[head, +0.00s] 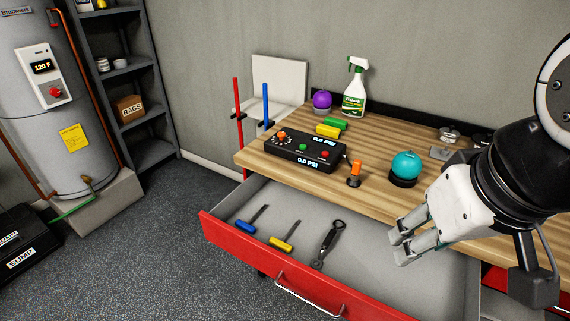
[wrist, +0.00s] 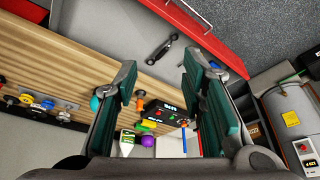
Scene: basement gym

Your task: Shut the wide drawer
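The wide drawer (head: 232,239) is pulled out from under the wooden workbench, with its red front and silver handle (head: 310,299) facing the near side. Its grey inside holds a blue-handled screwdriver (head: 238,226), a yellow-handled screwdriver (head: 281,243) and a dark wrench (head: 328,244). My gripper (head: 399,247) appears over the right part of the drawer, behind its front. In the wrist view, my gripper's fingers (wrist: 158,72) are apart with nothing held between them. The red drawer front (wrist: 213,42) crosses the top of that view. My gripper looks clear of the drawer.
The workbench top (head: 270,166) carries a pressure box (head: 304,148), a teal ball (head: 406,165), an orange-handled item (head: 355,172), a spray bottle (head: 355,88) and a purple ball (head: 322,99). A water heater (head: 45,95) and shelf (head: 150,152) stand left. The floor before the drawer is clear.

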